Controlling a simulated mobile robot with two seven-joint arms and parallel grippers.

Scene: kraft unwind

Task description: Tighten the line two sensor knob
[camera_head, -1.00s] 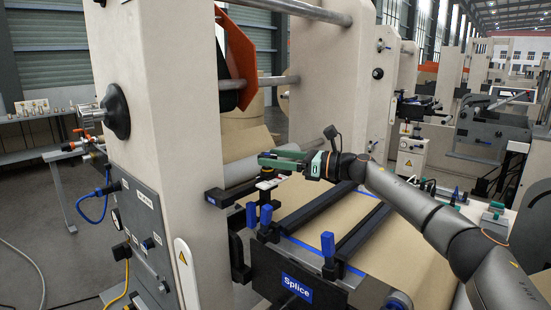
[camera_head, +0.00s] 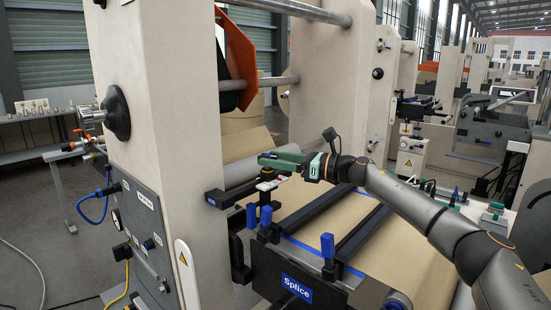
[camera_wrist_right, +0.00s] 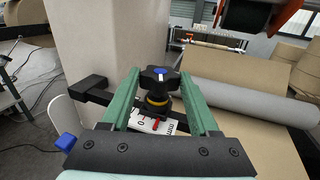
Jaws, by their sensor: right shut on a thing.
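The sensor knob is a black lobed star knob with a blue centre cap (camera_wrist_right: 160,74), above a yellow ring, in the right wrist view. It stands upright on a bracket with a white millimetre scale (camera_wrist_right: 150,127) and a red pointer. My right gripper (camera_wrist_right: 160,82) has its two green fingers on either side of the knob, shut on it. In the head view my right gripper (camera_head: 266,160) reaches in from the right over the dark knob (camera_head: 267,173), which it partly hides. No line number is readable by the knob. My left gripper is not in view.
A pale machine column (camera_head: 165,110) stands left of the knob. A paper roll (camera_wrist_right: 245,97) lies to its right in the wrist view. The splice table (camera_head: 310,215) has dark bars and blue-topped clamps (camera_head: 328,246) close below my arm.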

